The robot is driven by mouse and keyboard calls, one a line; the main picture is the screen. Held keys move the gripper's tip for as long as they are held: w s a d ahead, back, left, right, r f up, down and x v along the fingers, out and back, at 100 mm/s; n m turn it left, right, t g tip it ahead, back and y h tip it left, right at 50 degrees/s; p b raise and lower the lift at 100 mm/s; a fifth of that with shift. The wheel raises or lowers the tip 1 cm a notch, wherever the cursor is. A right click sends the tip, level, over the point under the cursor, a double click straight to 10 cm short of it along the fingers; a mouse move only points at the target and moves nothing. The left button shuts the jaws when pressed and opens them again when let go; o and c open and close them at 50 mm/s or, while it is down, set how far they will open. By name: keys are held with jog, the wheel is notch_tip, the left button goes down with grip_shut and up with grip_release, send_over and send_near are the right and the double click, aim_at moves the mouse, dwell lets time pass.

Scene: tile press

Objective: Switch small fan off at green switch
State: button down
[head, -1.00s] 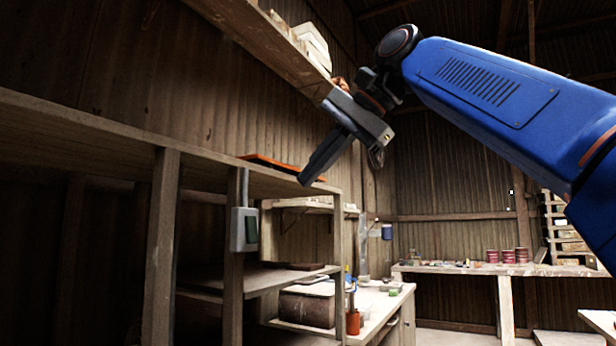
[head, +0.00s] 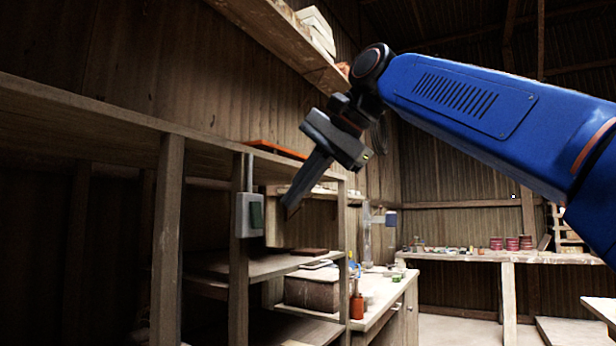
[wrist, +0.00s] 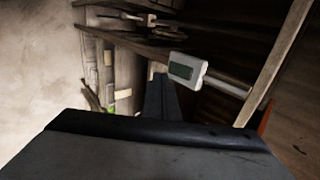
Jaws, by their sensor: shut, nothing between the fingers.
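The green switch (head: 256,215) sits in a pale grey box on a wooden post of the shelving, left of centre in the head view. In the wrist view the green switch (wrist: 181,71) shows on its pale box just beyond and right of the fingertips. My gripper (head: 287,207) is shut and empty, pointing down and left. In the head view its tips appear a little right of the switch, with a gap between. It also shows in the wrist view (wrist: 160,78). I cannot make out a small fan in either view.
A conduit (head: 249,172) runs up from the switch box. An orange-red sheet (head: 276,149) lies on the shelf top near my gripper. A high shelf (head: 290,45) hangs above. A bench (head: 384,310) with an orange bottle (head: 357,306) stands behind. Open floor lies at the right.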

aim_at(257, 214)
jog(key=shift+w+a+f, duration=0.5)
jog(key=shift+a, duration=0.35)
jog(key=shift+w+a+f, duration=0.45)
jog(key=shift+w+a, duration=0.05)
jog(key=shift+a, duration=0.4)
jog(key=shift+w+a+f, duration=0.5)
jog(key=shift+a, duration=0.35)
jog(key=shift+w+a+f+t+y, duration=0.15)
jog(key=shift+t+y, duration=0.15)
jog(key=shift+y, duration=0.2)
jog(key=shift+r, duration=0.95)
